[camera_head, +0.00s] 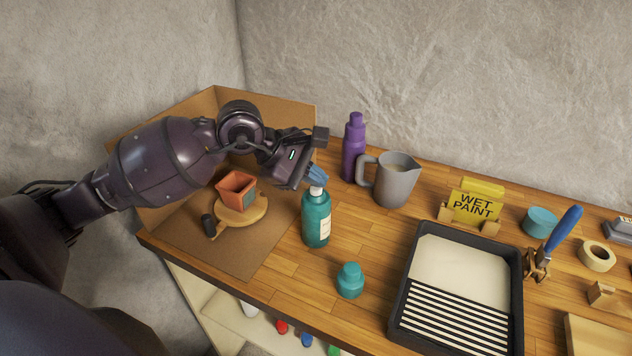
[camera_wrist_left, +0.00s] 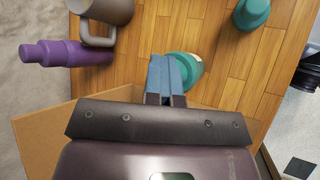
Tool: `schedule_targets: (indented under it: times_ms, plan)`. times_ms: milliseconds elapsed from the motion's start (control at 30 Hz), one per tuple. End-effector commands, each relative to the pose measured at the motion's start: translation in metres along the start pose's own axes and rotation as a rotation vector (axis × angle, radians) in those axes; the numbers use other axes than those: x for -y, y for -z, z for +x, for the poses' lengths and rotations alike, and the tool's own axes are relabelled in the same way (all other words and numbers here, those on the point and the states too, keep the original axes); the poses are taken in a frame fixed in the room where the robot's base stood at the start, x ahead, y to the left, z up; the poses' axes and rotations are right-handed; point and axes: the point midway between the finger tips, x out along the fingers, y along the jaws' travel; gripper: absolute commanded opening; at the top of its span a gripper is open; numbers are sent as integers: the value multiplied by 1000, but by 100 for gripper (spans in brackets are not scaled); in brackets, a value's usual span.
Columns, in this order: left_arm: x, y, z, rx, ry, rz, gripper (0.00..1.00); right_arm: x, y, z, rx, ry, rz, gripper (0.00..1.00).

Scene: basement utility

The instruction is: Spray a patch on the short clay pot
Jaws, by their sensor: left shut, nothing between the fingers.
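The short clay pot (camera_head: 237,188) is a square orange pot on a round wooden stand (camera_head: 240,217) inside the cardboard screen. A teal-grey patch shows on its right face. A teal spray can (camera_head: 316,220) with a pale label stands upright on the bench, right of the pot. My left gripper (camera_head: 317,177) is shut and empty, its blue fingertips at the top of the can. In the left wrist view the fingers (camera_wrist_left: 166,78) overlap the can (camera_wrist_left: 190,68), partly hiding it; contact is unclear. My right gripper is not in view.
Cardboard (camera_head: 285,112) surrounds the pot. A teal cap (camera_head: 349,281) sits in front of the can. A purple bottle (camera_head: 354,150) and grey jug (camera_head: 396,184) stand behind. A paint tray (camera_head: 404,292), wet paint sign (camera_head: 473,207) and tape roll (camera_head: 597,256) crowd the right.

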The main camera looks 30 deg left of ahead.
Motion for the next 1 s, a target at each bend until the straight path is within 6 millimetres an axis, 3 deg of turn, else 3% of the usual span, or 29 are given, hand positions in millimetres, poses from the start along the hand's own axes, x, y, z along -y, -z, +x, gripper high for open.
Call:
schedule_targets:
  times_ms: [367, 1000]
  plan:
    - [-7, -7, -10, -2, 0, 0, 0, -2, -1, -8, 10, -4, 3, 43]
    - [-31, -31, -43, 0, -2, 1, 0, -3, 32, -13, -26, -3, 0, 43]
